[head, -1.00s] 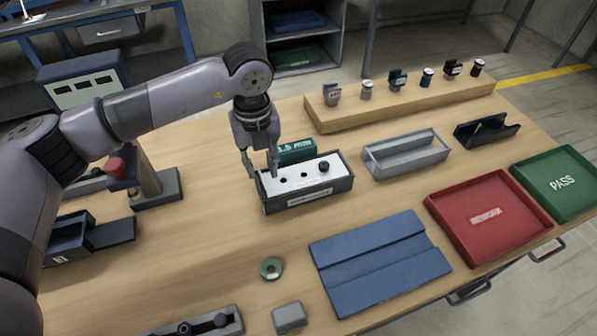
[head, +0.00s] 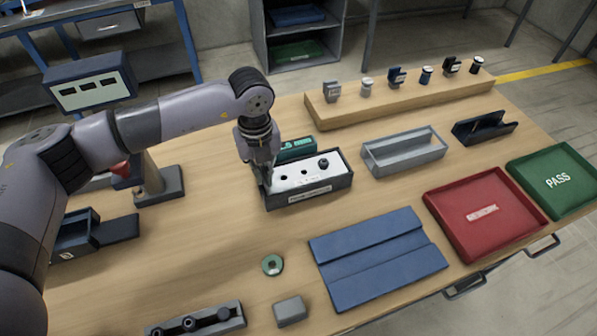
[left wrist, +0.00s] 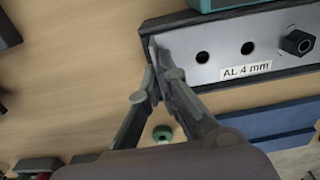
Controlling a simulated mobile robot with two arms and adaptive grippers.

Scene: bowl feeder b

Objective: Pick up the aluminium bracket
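The aluminium bracket (head: 312,172) is a light plate with dark holes, lying in a dark open-topped holder (head: 318,197). In the left wrist view the bracket (left wrist: 222,58) shows beside a label reading "AL 4 mm". A dark nut-like piece (left wrist: 298,42) stands on its right end. My left gripper (head: 266,180) is at the left end of the bracket, pointing down. In the left wrist view its fingertips (left wrist: 155,48) are close together at the bracket's left edge and appear shut on it; the exact contact is hard to see. My right gripper is not in view.
A teal box (head: 296,148) stands just behind the holder. A grey tray (head: 405,158) is to the right. A blue mat (head: 378,258), red tray (head: 480,250) and green PASS tray (head: 570,208) lie in front and right. A green ring (head: 272,265) lies on bare wood.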

